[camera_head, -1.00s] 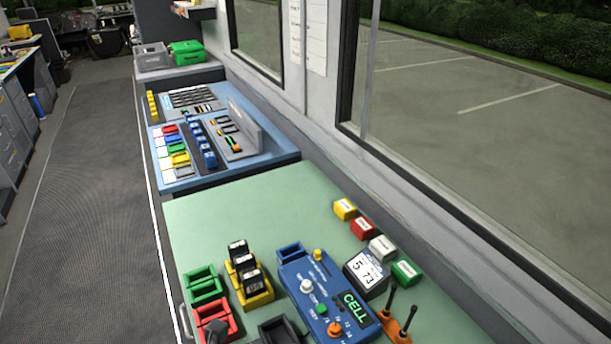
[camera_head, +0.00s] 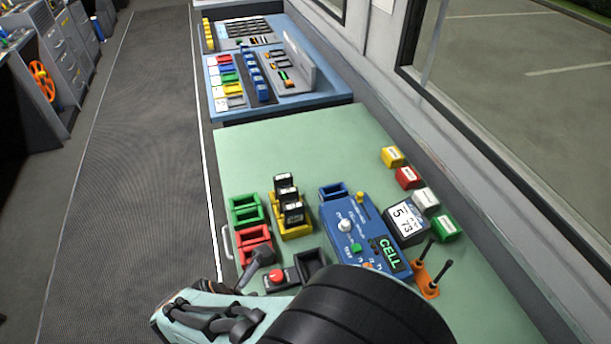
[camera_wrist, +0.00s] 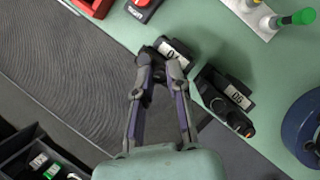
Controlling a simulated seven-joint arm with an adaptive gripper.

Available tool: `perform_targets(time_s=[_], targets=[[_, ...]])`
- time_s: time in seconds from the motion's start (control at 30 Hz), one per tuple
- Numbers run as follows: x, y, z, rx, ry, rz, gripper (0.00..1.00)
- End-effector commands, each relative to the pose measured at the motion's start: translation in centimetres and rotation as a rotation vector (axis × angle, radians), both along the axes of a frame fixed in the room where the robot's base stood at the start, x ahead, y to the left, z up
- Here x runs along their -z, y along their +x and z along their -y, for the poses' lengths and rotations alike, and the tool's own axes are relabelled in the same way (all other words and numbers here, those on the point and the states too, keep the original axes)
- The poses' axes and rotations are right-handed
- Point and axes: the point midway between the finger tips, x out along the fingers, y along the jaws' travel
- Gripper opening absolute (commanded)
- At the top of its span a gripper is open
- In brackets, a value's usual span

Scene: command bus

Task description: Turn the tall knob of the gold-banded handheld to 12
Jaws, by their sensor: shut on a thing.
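In the wrist view, my gripper (camera_wrist: 158,78) is shut on a small black item (camera_wrist: 166,50) with a white label that seems to read 0. It is held by the table's edge. A second black handheld-like item (camera_wrist: 226,98), labelled 16 with dark knobs at its lower end, lies beside it to the right. No gold band is clear on either, so I cannot tell which is the gold-banded handheld. The tall knob and its setting are not readable. In the head view my wrist shows at the bottom, with the fingertips and held item not clear.
The green table (camera_head: 290,145) holds a blue CELL panel (camera_head: 375,240), a yellow rack (camera_head: 292,226) of black units, red and green trays, and a red button box (camera_head: 278,277). In the wrist view, a white base with a green knob (camera_wrist: 294,18) and a blue round object (camera_wrist: 306,125) lie right.

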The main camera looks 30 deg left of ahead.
Motion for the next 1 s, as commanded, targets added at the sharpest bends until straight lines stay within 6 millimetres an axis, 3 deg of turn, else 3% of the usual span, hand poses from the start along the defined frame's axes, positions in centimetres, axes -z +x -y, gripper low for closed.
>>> perform_targets(time_s=[0.13,0.17,0.2,0.23,0.57,1.0], targets=[[0.1,0.0,0.1,-0.002,-0.003,-0.003,0.0],[0.1,0.0,0.1,-0.002,-0.003,-0.003,0.24],[0.1,0.0,0.1,-0.002,-0.003,-0.003,0.36],[0.1,0.0,0.1,-0.002,-0.003,-0.003,0.41],[-0.3,-0.1,0.0,-0.003,0.0,-0.001,0.41],[-6.4,-2.7,0.3,-0.004,0.001,-0.001,0.41]])
